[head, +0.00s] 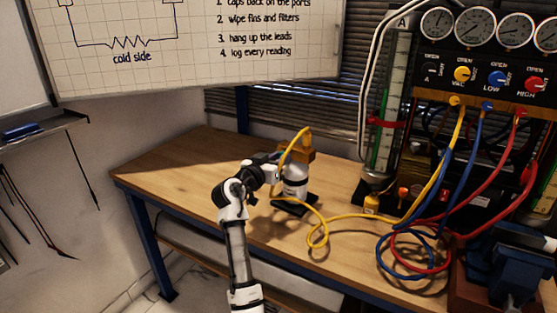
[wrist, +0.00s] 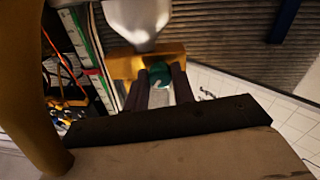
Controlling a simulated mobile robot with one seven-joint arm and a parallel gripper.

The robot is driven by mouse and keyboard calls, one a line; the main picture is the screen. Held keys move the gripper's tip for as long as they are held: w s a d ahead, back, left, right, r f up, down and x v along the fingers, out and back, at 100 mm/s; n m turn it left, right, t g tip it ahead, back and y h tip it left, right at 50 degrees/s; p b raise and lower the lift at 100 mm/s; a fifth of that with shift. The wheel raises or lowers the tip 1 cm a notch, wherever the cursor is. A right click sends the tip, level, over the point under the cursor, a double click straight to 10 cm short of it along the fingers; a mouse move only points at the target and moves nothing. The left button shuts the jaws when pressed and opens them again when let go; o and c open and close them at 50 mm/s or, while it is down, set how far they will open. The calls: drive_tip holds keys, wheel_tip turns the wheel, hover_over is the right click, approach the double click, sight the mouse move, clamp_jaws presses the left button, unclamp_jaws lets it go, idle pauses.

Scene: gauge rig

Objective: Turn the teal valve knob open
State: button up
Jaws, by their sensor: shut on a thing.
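The teal valve knob (wrist: 160,74) shows in the wrist view between the two dark fingers of my gripper (wrist: 161,80). The fingers are shut on it, one on each side, and partly hide it. The knob sits against a brass block (wrist: 121,67), with a silver bottle (wrist: 137,12) beyond it; the wrist picture is upside down. In the head view the brass block (head: 299,151) tops the upright bottle (head: 296,184) on the bench. My gripper (head: 276,170) reaches its left side there, and I cannot make out the knob in that view.
A yellow hose (head: 317,234) runs from the block's top and loops across the wooden bench (head: 170,170) toward the gauge panel (head: 480,70). Blue and red hoses (head: 408,255) coil at the right, near a blue vise (head: 500,268). The bench's left part is clear.

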drive_tip(key=shift+n+p, duration=1.1)
drive_tip(key=shift+n, duration=2.5)
drive_tip(key=o, duration=1)
drive_tip(key=b+v, duration=0.3)
drive_tip(key=v, duration=1.1)
